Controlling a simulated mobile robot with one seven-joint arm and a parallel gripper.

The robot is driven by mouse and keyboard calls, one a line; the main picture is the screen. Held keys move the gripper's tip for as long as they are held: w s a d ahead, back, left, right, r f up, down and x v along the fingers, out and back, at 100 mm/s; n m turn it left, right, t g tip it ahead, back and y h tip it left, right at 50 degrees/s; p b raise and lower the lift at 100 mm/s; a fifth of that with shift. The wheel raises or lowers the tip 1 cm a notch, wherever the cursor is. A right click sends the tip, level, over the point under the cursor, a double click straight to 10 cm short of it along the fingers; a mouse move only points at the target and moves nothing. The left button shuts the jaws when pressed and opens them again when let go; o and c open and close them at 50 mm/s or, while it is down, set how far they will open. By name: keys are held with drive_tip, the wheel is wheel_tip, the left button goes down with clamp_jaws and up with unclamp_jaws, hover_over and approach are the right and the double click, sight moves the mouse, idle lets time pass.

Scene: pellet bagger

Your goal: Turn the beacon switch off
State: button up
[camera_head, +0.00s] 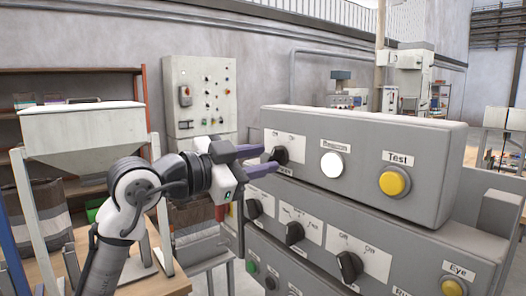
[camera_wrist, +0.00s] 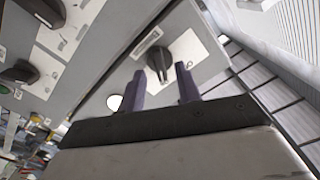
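The beacon switch is a black rotary knob (camera_head: 280,155) on a pale plate at the left end of the upper grey box. A round white lamp (camera_head: 332,164) with a small label above sits to its right. My gripper (camera_head: 259,160) is open, its two purple fingers pointing at the knob. In the wrist view the knob (camera_wrist: 160,61) shows just beyond and between the fingertips (camera_wrist: 160,73). I cannot tell whether a finger touches it. The plate's lettering is too small to read surely, so the knob's setting is unclear.
The upper box (camera_head: 430,165) also carries a yellow Test button (camera_head: 394,182). A lower panel holds more black knobs (camera_head: 349,266) and a yellow Eye button (camera_head: 453,288). A white hopper (camera_head: 82,132) stands left of my arm. A control cabinet (camera_head: 200,95) stands behind.

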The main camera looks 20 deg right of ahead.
drive_tip(key=shift+w+d, duration=0.25)
drive_tip(key=shift+d, duration=0.4)
clamp_jaws()
drive_tip(key=shift+n, duration=0.4)
drive_tip(key=n+p, duration=0.2)
drive_tip(key=n, duration=0.3)
drive_tip(key=shift+r+n, duration=0.1)
drive_tip(key=shift+n, duration=0.2)
drive_tip(key=n+p, duration=0.2)
drive_tip(key=n, duration=0.3)
drive_tip(key=shift+w, duration=0.1)
drive_tip(key=shift+a+n, duration=0.1)
drive_tip(key=shift+n, duration=0.3)
